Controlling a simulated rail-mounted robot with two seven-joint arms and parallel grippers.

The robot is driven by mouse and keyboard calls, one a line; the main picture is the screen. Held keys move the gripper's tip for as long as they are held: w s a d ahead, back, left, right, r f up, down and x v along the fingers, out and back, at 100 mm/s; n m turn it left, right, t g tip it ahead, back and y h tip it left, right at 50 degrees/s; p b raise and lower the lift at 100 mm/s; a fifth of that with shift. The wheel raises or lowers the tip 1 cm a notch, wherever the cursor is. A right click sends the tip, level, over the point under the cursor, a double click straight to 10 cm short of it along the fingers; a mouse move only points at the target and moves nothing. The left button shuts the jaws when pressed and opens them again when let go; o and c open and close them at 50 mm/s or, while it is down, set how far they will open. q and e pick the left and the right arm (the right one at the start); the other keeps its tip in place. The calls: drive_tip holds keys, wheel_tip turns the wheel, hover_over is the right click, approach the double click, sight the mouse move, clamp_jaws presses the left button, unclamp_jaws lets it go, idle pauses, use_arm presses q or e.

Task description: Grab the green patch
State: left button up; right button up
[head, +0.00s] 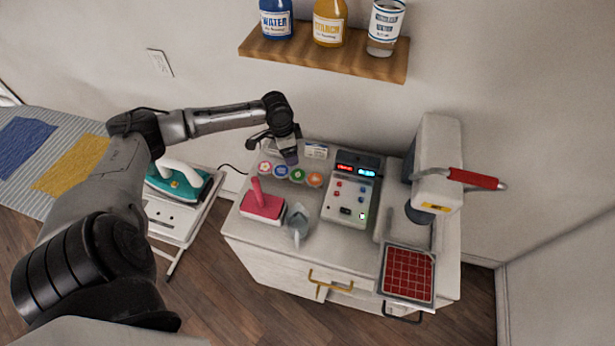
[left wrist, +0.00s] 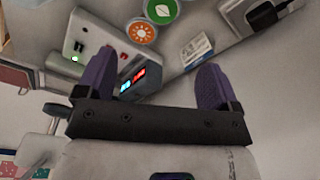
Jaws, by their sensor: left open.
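The green patch (head: 298,175) is a round disc in a row of patches along the back left of the cabinet top. In the left wrist view the green patch (left wrist: 162,10) shows a white leaf and is cut by the top edge. My left gripper (head: 289,157) is just behind and above the row, apart from the green patch. In the left wrist view my left gripper (left wrist: 155,65) has its purple fingers spread with nothing between them. My right gripper is in neither view.
An orange patch (head: 315,179) lies right of the green one, a blue patch (head: 281,171) left. A bottle shelf (head: 330,57) hangs above.

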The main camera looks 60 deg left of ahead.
use_arm(q)
wheel_tip(320, 180, down, 3)
hover_over(298, 175)
drive_tip(key=s, duration=0.1)
drive_tip(key=f, duration=0.2)
drive_tip(key=f+b, duration=0.1)
drive_tip(key=f, duration=0.1)
drive_tip(key=shift+s+a+f, duration=0.1)
drive_tip(key=shift+a+f, duration=0.1)
drive_tip(key=shift+f, duration=0.05)
drive_tip(key=shift+d+f, duration=0.1)
drive_tip(key=shift+f, duration=0.5)
drive_tip(key=f, duration=0.2)
drive_tip(key=w+f, duration=0.1)
drive_tip(key=f, duration=0.1)
drive_tip(key=shift+f+b, duration=0.25)
drive_tip(key=shift+b, duration=0.1)
drive_tip(key=shift+f, duration=0.15)
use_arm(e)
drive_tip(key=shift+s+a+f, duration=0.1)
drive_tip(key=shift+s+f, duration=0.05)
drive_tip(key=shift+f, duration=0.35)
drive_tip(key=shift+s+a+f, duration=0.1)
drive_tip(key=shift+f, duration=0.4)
use_arm(q)
drive_tip(key=shift+f, duration=0.25)
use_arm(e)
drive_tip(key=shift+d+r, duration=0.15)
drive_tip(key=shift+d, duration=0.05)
